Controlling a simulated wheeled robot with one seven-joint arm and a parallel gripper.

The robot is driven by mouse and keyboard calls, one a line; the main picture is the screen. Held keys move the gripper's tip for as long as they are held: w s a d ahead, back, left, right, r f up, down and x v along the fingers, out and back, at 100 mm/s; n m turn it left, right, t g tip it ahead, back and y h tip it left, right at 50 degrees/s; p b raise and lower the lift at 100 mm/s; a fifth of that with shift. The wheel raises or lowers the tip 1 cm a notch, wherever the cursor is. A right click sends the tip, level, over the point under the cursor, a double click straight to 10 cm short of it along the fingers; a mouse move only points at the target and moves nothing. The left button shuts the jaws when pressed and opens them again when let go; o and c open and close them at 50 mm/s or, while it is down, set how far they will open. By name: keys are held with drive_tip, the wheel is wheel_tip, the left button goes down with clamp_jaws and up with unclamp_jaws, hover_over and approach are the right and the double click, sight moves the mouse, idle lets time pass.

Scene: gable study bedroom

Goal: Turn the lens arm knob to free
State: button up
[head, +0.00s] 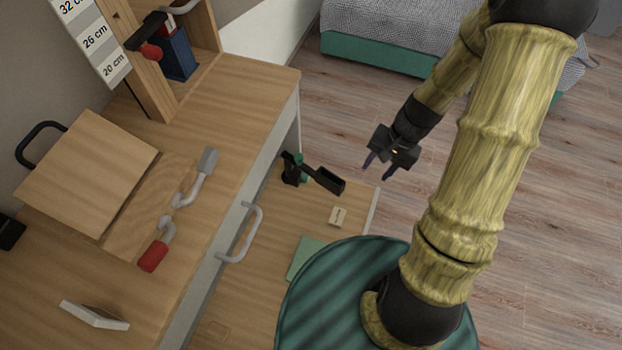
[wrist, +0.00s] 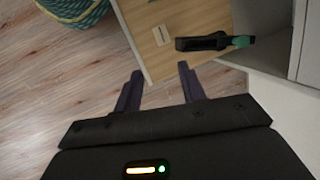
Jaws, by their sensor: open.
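A black arm piece (head: 328,180) with a dark bracket and a green part (head: 300,163) stands on a lower wooden surface beside the desk. It looks like the lens arm; the green part may be its knob, but its setting is too small to read. In the wrist view, the black arm piece (wrist: 202,43) lies crosswise beyond my fingers, with the green part (wrist: 241,41) at its right end. My gripper (head: 378,169) is open and empty, to the right of the arm piece and apart from it. Its two dark fingers (wrist: 160,82) also show in the wrist view.
A small label card (head: 338,215) and a green book-like item (head: 304,257) lie on the lower wooden surface (head: 275,215). The desk has a grey handle (head: 240,232) on its front. Red-handled and grey-ended hooked levers (head: 153,255) are on the desktop. Open floor (head: 500,230) lies right.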

drive_tip(key=s+a+r+n+t+h, duration=0.1)
drive_tip(key=s+r+n+t+h, duration=0.2)
drive_tip(key=r, duration=1)
drive_tip(key=shift+s+a+r+n+t, duration=0.15)
drive_tip(key=shift+s+r+n+t, duration=0.2)
drive_tip(key=shift+s+n, duration=0.85)
drive_tip(key=shift+c, duration=0.5)
drive_tip(key=shift+a, duration=0.15)
